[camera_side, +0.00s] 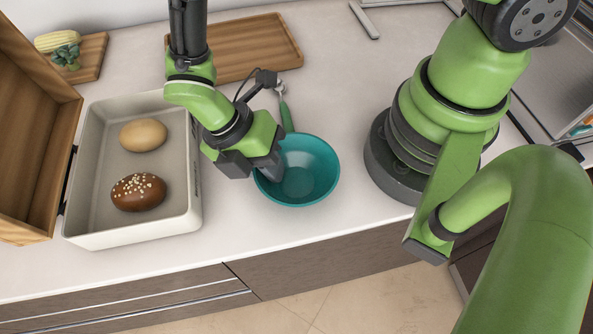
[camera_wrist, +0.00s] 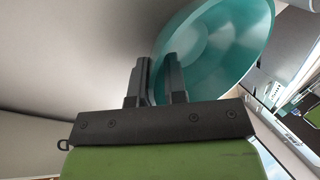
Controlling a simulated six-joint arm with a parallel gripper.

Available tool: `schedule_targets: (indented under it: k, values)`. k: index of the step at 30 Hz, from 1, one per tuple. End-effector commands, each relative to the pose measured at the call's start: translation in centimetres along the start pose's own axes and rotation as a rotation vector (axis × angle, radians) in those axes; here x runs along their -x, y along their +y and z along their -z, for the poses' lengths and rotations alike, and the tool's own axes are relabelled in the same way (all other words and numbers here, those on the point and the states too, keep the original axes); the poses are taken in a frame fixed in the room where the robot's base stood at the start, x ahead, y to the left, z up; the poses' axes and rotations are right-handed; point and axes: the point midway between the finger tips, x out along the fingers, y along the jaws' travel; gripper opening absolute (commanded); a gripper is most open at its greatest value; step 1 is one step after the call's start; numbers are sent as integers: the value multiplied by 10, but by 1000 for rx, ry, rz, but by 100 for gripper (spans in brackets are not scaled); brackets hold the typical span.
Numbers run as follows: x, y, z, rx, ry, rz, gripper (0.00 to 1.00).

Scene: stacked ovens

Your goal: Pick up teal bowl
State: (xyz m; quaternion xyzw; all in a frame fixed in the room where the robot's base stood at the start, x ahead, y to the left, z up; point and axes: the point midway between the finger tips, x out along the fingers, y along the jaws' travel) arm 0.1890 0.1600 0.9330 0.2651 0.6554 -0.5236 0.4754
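The teal bowl (camera_side: 310,172) sits on the counter right of the white tray in the side view. In the wrist view it fills the upper right (camera_wrist: 235,45). My gripper (camera_side: 255,170) is at the bowl's left rim, with one finger outside and the other over the inside. In the wrist view my gripper (camera_wrist: 158,62) shows a gap between its fingers, with the rim's edge by that gap. I cannot tell whether either finger touches the bowl. Part of the left rim is hidden by my gripper.
A white tray (camera_side: 90,170) with two bread rolls (camera_side: 143,134) stands close on the left, beside a wooden box (camera_side: 30,140). A green-handled utensil (camera_side: 285,112) lies just behind the bowl. A wooden board (camera_side: 250,45) is at the back. Clear counter lies in front.

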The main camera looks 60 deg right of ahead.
Motion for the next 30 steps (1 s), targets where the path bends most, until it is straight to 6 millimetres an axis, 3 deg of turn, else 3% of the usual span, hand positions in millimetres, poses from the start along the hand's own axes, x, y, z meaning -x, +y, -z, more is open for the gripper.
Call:
schedule_targets:
  k: [17,30]
  values:
    - [10,-3,0,0,1,-4,0]
    - [78,-36,0,-1,3,-4,0]
